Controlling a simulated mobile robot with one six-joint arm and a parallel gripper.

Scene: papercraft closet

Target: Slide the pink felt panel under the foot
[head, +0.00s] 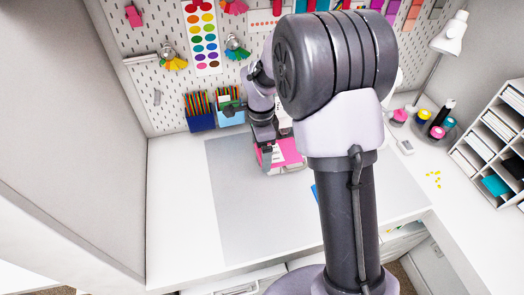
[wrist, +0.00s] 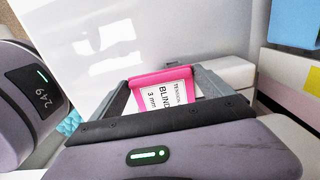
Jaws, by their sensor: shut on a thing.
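My gripper (head: 268,152) is over the grey mat at the middle of the desk, with its jaws shut on a pink piece, which I take as the pink felt panel (head: 291,150). In the wrist view, the pink panel (wrist: 160,75) sits between the two grey fingers of my gripper (wrist: 165,88). A white printed label reading "BLIND" and "3 mm" shows within the pink. The foot cannot be made out; my own arm covers much of the desk's middle and right in the head view.
A grey mat (head: 232,200) covers much of the white desk (head: 172,195); its left part is clear. Blue pencil holders (head: 201,122) stand at the back against the pegboard (head: 150,75). Paint pots (head: 437,131), a lamp (head: 450,35) and a paper sorter (head: 495,140) stand right.

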